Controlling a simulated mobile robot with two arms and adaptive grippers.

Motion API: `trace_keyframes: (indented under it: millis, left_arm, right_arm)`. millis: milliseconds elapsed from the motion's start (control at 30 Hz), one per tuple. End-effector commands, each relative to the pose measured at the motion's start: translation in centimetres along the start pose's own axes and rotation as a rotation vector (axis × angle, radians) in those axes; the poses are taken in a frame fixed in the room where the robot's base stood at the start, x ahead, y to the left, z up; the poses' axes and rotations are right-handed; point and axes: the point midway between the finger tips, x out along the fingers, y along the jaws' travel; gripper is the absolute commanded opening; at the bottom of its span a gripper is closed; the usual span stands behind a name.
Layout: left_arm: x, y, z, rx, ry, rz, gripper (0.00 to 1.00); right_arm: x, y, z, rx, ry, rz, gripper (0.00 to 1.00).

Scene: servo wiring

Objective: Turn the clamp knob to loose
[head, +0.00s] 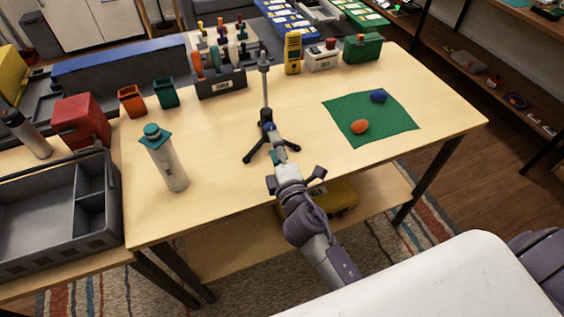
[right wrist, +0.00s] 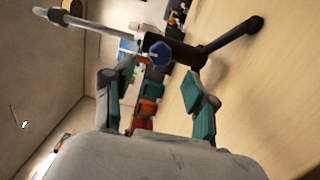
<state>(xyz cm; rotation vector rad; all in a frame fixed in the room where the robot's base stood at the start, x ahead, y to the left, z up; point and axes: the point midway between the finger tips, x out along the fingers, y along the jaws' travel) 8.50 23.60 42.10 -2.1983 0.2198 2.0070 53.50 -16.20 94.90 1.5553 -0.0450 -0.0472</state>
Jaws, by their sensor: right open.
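A stand (head: 266,98) with black tripod legs and a grey upright post stands on the wooden table. A blue clamp knob (right wrist: 159,50) sits on its black body; it also shows small in the head view (head: 270,127). My right gripper (right wrist: 152,92) is open and empty, its teal-padded fingers spread. The knob lies just beyond the fingertips, between them in the picture, and appears apart from them. In the head view the right gripper (head: 276,152) is in front of the stand and covers part of its base. My left gripper is not in view.
A bottle with a teal cap (head: 166,160) stands left of the stand. A green mat (head: 349,112) with an orange and a blue piece lies at right. A tool rack (head: 221,83) and a yellow meter (head: 293,52) stand behind. Bare tabletop surrounds the stand.

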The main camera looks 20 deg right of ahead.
Motion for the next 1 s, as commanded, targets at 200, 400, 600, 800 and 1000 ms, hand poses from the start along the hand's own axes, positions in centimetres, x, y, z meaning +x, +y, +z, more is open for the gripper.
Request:
trace_keyframes:
  millis: [200, 400, 600, 800, 1000]
  left_arm:
    - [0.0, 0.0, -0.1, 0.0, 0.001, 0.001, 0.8]
    - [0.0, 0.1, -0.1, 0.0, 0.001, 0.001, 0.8]
    - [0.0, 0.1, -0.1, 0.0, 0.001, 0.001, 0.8]
    - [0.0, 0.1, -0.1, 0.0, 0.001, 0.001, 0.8]
    - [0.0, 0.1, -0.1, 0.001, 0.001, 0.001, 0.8]
  right_arm:
    - [-4.5, -0.1, 0.0, 0.002, -0.002, -0.004, 0.57]
    - [-6.2, -0.1, 0.0, 0.002, -0.001, -0.002, 0.57]
    - [-6.5, 0.0, 0.0, 0.0, -0.001, 0.0, 0.57]
    - [-6.5, 0.0, 0.0, -0.001, 0.0, 0.0, 0.57]
    - [-6.5, 0.0, 0.1, 0.006, -0.005, -0.003, 0.57]
